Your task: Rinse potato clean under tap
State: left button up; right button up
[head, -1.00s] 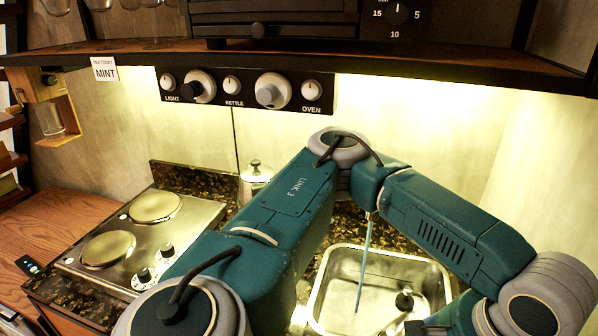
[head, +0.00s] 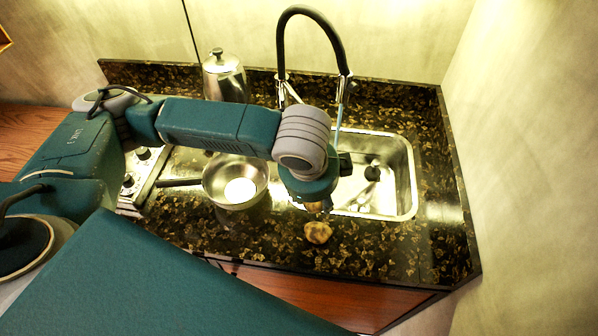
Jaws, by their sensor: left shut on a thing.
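A brown, roundish potato (head: 318,233) with darker patches shows in the head view, in front of the sink. My left gripper (head: 317,212) points down just over the front edge of the sink. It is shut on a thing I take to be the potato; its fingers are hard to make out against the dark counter. The black-hosed tap (head: 309,14) arches behind the arm. A thin stream of water (head: 339,118) runs from it, its lower part hidden by my arm. The steel sink (head: 400,190) is partly covered by the arm. My right gripper is not in view.
A steel pan (head: 222,170) with a pale round thing inside stands left of the sink, its handle pointing left. A metal kettle (head: 224,80) stands behind my arm. The speckled counter (head: 400,250) is clear at the front right. A wall closes the right side.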

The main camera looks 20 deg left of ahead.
pick_arm(q)
jog(key=shift+o, duration=0.2)
jog(key=w+a+f+m+g+h+p, duration=0.1)
jog(key=w+a+f+m+h+p, duration=0.1)
jog(key=m, duration=0.7)
jog(key=shift+w+a+f+m+h+p, duration=0.3)
jog(key=shift+w+a+f+m+p, duration=0.15)
jog(key=shift+w+a, duration=0.55)
jog(key=shift+w+a+f+m+g+b, duration=0.2)
jog(key=shift+w+a+f+m, duration=0.2)
jog(key=shift+w+m, duration=0.2)
jog(key=shift+w+a+f+m+g+b, duration=0.1)
jog(key=shift+w+a+f+m+b, duration=0.1)
jog(key=shift+w+a+f+m, duration=0.35)
jog(key=w+b, duration=0.2)
jog(key=w+d+b, duration=0.1)
jog(key=w+b, duration=0.1)
jog(key=w, duration=0.1)
jog(key=w+f+b, duration=0.1)
jog(key=w+b, duration=0.1)
jog(key=w, duration=0.1)
jog(key=shift+d+f, duration=0.1)
jog(key=shift+d, duration=0.05)
jog(key=shift+c, duration=0.2)
jog(key=shift+w+d+f+b, duration=0.15)
jog(key=shift+w+b, duration=0.15)
jog(key=shift+w, duration=0.8)
jog(key=shift+w+d+f+b, duration=0.1)
jog(key=shift+w+b, duration=0.2)
jog(key=shift+w, duration=0.75)
